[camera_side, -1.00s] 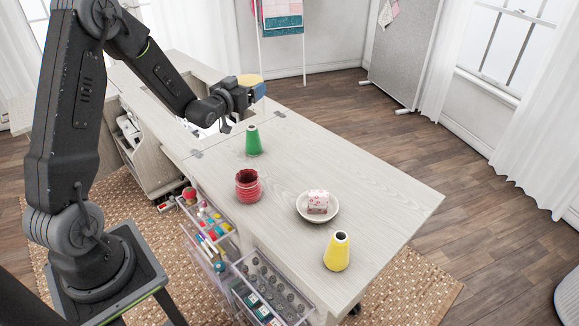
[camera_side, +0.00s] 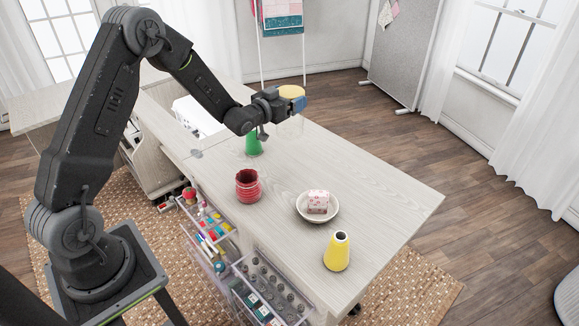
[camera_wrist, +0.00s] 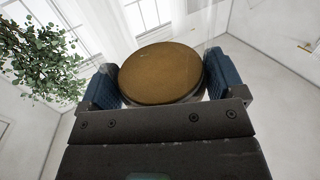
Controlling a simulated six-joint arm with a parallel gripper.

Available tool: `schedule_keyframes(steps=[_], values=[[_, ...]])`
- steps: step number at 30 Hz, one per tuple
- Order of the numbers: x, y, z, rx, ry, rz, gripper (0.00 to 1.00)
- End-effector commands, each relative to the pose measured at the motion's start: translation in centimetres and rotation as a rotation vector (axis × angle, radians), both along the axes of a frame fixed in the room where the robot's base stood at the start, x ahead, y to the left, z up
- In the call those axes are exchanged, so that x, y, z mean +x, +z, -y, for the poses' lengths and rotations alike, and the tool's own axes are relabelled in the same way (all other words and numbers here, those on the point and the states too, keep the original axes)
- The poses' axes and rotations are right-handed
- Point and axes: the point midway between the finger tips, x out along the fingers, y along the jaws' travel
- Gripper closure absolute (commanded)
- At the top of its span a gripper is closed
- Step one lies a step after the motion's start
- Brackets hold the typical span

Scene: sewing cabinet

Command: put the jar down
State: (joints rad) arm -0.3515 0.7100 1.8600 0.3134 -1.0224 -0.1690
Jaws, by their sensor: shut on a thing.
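The jar (camera_side: 290,126) is clear with a round tan lid (camera_side: 291,92). In the side view my gripper (camera_side: 298,103) is shut on it near the lid and holds it up above the far part of the cabinet top. In the wrist view the lid (camera_wrist: 160,73) sits between the two blue finger pads of my gripper (camera_wrist: 161,80). The jar's body is mostly hidden there. The jar looks upright in the side view.
The right part of the top is clear.

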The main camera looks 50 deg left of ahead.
Motion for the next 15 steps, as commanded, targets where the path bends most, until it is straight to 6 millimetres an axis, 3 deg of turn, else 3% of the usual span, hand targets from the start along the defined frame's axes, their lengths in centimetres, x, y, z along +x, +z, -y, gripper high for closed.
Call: schedule_keyframes(steps=[8, 15], values=[[0.0, -3.2, 0.0, 0.000, 0.000, -0.001, 0.61], [0.0, -7.3, 0.0, 0.001, 0.001, -0.001, 0.61]])
